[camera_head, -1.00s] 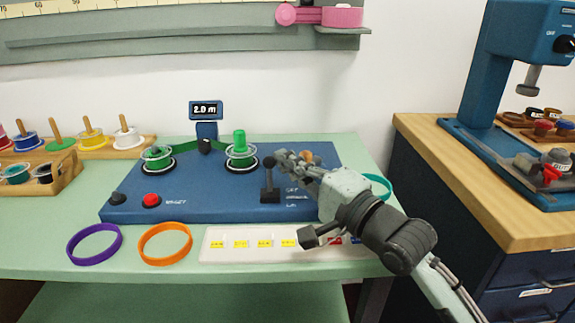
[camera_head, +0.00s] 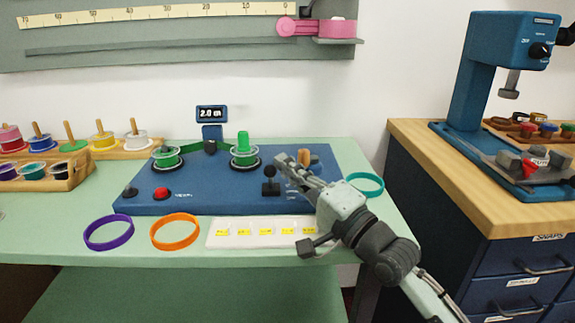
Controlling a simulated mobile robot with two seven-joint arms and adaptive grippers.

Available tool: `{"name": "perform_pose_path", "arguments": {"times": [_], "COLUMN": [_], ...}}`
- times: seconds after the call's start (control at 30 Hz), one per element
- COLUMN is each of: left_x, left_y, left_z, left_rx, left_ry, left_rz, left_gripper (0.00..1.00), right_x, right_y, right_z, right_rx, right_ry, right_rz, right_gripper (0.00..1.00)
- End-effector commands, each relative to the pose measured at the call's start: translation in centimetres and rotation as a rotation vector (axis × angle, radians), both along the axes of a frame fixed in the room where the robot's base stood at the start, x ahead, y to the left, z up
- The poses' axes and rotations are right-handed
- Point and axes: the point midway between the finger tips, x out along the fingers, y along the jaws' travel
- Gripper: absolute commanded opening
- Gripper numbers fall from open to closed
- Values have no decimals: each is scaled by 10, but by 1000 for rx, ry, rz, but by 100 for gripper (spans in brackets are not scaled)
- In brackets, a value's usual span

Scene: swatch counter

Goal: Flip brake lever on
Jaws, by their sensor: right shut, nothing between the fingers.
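The black brake lever (camera_head: 270,186) stands on the right part of the blue winding machine (camera_head: 215,203), with a round black knob on top. My right gripper (camera_head: 284,160) reaches in from the lower right, its fingers shut and empty, just right of and above the lever knob in the picture. A small gap shows between the fingertips and the knob. White labels beside the lever are partly covered by my gripper and too small to read. My left gripper is not in view.
Two spools sit on the machine, a left green-wound one (camera_head: 166,157) and a right one with a green knob (camera_head: 243,150). A wooden knob (camera_head: 304,156) is close behind my fingers. A red button (camera_head: 162,194) is at front left. Purple (camera_head: 108,233) and orange (camera_head: 174,232) rings lie in front.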

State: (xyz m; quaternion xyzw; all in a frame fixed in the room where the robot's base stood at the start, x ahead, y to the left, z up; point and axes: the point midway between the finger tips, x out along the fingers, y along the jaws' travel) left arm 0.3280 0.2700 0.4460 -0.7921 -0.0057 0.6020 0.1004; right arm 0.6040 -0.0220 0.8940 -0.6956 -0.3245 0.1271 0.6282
Motion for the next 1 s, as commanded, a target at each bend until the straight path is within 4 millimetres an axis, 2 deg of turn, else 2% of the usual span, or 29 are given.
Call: {"name": "perform_pose_path", "arguments": {"times": [0.17,0.6,0.8,1.0], "left_x": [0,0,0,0], "left_y": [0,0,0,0], "left_z": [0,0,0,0], "left_rx": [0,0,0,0], "left_ry": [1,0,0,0], "left_rz": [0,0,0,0], "left_gripper": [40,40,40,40], "right_x": [-13,-79,-90,-91], "right_y": [-11,-63,-72,-73], "right_z": [-6,-26,-27,-27], "right_rx": [-2,-3,-1,1], "right_ry": [2,4,1,1], "right_rz": [-1,0,1,0], "right_gripper": [0,0,0,0]}}
